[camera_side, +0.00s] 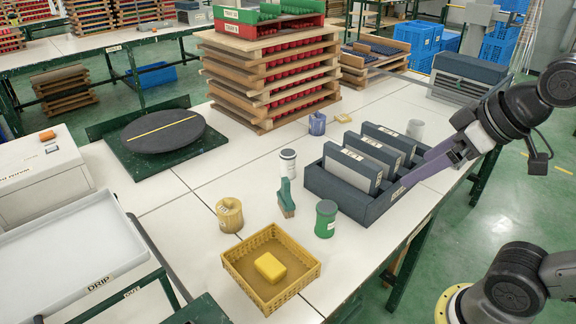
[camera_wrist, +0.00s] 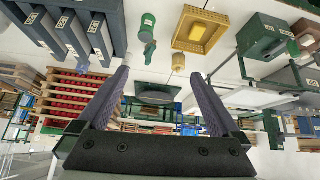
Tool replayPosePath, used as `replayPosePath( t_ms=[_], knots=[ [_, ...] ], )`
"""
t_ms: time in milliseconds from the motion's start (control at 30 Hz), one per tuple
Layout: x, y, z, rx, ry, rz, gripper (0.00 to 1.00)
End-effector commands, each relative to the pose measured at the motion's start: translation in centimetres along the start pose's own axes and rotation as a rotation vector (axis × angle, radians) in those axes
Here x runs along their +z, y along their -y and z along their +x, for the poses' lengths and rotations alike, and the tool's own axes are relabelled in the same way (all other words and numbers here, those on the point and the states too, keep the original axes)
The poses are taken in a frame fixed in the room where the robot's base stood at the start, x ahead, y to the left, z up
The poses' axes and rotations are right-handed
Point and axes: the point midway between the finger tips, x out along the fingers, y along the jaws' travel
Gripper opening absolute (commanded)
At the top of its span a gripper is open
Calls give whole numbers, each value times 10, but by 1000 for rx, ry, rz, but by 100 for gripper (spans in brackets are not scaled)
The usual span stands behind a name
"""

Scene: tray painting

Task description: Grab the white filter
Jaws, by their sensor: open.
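A dark rack (camera_side: 375,208) stands on the right of the white table in the side view, holding three upright grey panels (camera_side: 352,166) with small pale labels. The panels (camera_wrist: 72,32) show there at the upper left.
A white jar (camera_side: 287,165), a green-handled brush (camera_side: 286,198), a green jar (camera_side: 326,219) and a yellow jar (camera_side: 229,214) stand left of the rack. A yellow basket (camera_side: 238,262) holds a yellow block. Stacked wooden trays (camera_side: 262,88) rise behind. Bare table lies between.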

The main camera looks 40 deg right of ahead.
Motion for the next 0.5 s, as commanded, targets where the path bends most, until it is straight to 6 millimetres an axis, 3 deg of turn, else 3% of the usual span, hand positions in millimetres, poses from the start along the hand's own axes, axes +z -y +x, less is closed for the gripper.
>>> replayPosePath(
  t_ms=[33,267,500],
  knots=[
    [-24,-2,-3,0,-18,-11,100],
    [-118,-15,4,4,-64,-41,100],
    [-211,-40,50,13,-68,-53,100]
  ],
)
